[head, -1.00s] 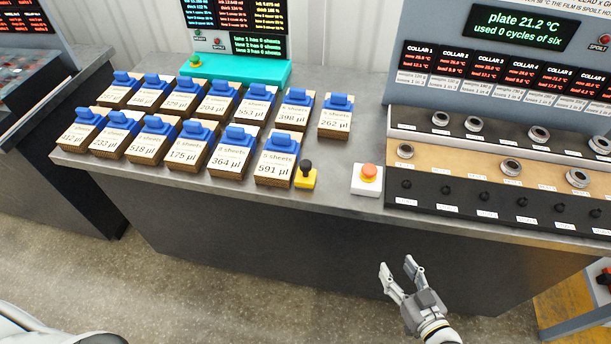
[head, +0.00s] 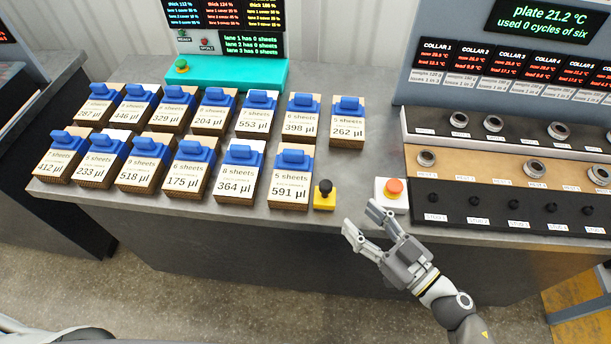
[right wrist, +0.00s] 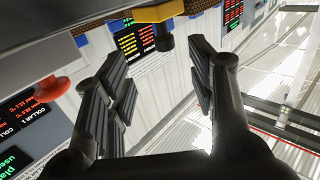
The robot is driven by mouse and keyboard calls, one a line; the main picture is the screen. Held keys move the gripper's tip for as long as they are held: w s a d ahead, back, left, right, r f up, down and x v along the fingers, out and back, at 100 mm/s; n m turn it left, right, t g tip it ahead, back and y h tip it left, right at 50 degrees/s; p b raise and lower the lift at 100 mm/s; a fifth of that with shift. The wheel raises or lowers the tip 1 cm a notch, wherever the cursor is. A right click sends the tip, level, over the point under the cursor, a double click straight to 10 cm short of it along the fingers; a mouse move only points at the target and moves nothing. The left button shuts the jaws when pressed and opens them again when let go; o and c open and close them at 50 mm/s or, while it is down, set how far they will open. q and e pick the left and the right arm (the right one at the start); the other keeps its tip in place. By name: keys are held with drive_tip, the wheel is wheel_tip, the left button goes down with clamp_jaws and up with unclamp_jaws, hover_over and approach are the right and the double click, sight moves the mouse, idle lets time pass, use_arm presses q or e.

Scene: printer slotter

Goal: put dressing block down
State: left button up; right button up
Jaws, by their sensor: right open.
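A small yellow block with a black knob (head: 324,196), which I take to be the dressing block, stands upright on the counter near its front edge. It also shows upside down at the top of the right wrist view (right wrist: 160,14). My right gripper (head: 361,222) is open and empty, at the counter's front edge, to the lower right of the yellow block and apart from it. Its two fingers also show spread in the right wrist view (right wrist: 160,85), with nothing between them. My left gripper is not in view.
A red button on a white base (head: 394,188) sits just right of the yellow block. Blue-topped sheet stacks (head: 291,180) fill the counter to the left in two rows. A collar rack (head: 515,170) stands on the right. A teal unit (head: 215,74) is behind.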

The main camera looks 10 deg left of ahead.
sight(330, 189)
drive_tip(key=shift+x, duration=1.25)
drive_tip(key=p+x, duration=0.1)
drive_tip(key=x, duration=0.2)
drive_tip(key=shift+w+a+r, duration=0.1)
drive_tip(key=shift+w+r, duration=0.05)
drive_tip(key=shift+r, duration=0.05)
drive_tip(key=shift+w+a+p, duration=0.2)
drive_tip(key=shift+a+p, duration=0.1)
drive_tip(key=w+a, duration=0.1)
drive_tip(key=w+a+r+p, duration=0.1)
drive_tip(key=a, duration=0.1)
drive_tip(key=shift+w+a, duration=0.25)
drive_tip(key=shift+w, duration=0.1)
drive_tip(key=shift+w+a, duration=0.2)
drive_tip(key=c, duration=0.6)
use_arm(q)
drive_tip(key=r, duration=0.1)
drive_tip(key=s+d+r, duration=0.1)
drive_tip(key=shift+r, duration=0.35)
use_arm(e)
clamp_jaws()
